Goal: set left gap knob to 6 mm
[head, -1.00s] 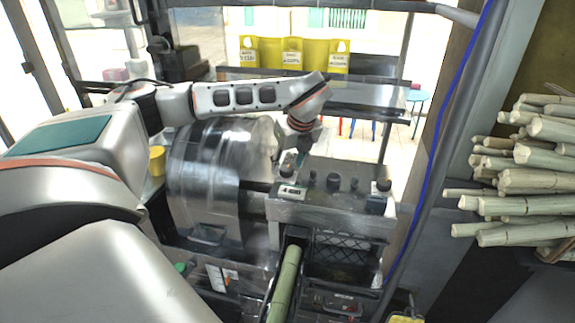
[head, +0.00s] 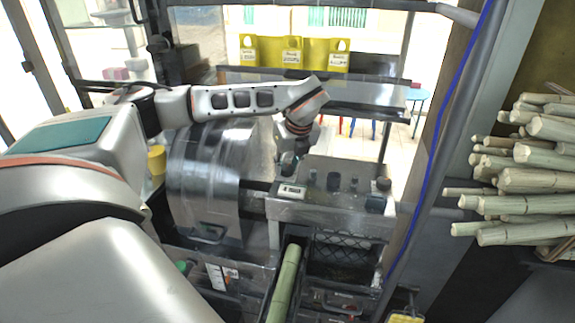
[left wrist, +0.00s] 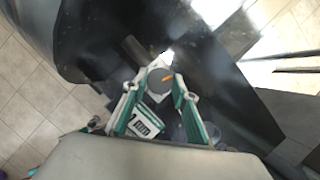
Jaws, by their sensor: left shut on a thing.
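The gripper is shut on this knob. In the head view, the left gripper (head: 288,166) is at the left end of the press's metal control panel (head: 313,213), and its wrist hides the knob. A small white-framed display (head: 291,191) stands just in front of the gripper and also shows in the left wrist view (left wrist: 146,123). My right gripper is not in view.
Other dark knobs (head: 334,181) stand right of the gripper on the panel. A large metal drum (head: 205,185) is to the left. A green cane (head: 285,285) lies in the chute in front. Cut canes (head: 530,180) are stacked at the right.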

